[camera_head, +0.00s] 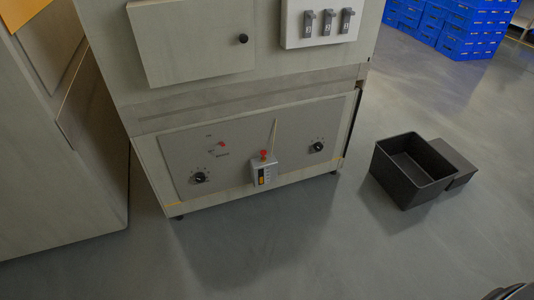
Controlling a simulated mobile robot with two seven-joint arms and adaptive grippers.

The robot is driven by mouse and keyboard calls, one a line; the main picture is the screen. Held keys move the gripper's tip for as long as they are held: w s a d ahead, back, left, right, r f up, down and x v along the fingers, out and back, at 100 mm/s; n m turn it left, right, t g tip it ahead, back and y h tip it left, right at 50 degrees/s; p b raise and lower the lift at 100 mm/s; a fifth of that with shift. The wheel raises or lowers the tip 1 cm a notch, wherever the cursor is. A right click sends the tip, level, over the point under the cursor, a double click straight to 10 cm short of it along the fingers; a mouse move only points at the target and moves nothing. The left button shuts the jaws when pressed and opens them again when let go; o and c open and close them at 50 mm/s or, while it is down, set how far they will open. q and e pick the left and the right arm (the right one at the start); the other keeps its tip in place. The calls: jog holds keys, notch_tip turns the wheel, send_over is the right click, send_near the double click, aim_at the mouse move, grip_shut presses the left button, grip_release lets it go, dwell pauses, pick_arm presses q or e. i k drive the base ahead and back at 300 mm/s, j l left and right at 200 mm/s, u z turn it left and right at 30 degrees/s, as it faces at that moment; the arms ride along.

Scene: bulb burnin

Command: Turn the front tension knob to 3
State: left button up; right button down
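The grey cabinet's lower panel (235,165) carries two black round knobs with small marks around them. One knob (199,177) is at the panel's lower left and the other knob (318,146) is at its right. Each has a light pointer mark, but the labels and numbers are too small to read, so I cannot tell which is the front tension knob or its setting. Neither of my grippers can be made out, and nothing touches the knobs. A dark part at the bottom right corner is cut off and may be mine.
A small grey box (264,170) with a red button sticks out between the knobs. A red switch (222,144) sits above the left knob. Above are a door (190,45) and several lever switches (326,22). A black bin (410,170) stands right. The floor in front is clear.

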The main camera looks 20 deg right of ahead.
aim_at(318, 146)
jog(key=i+l, duration=0.25)
jog(key=l, duration=0.15)
jog(key=i+l, duration=0.3)
jog(key=l, duration=0.15)
jog(key=i+l, duration=0.25)
jog(key=l, duration=0.15)
jog(key=i+l, duration=0.3)
jog(key=l, duration=0.15)
jog(key=i+l, duration=0.25)
jog(key=l, duration=0.15)
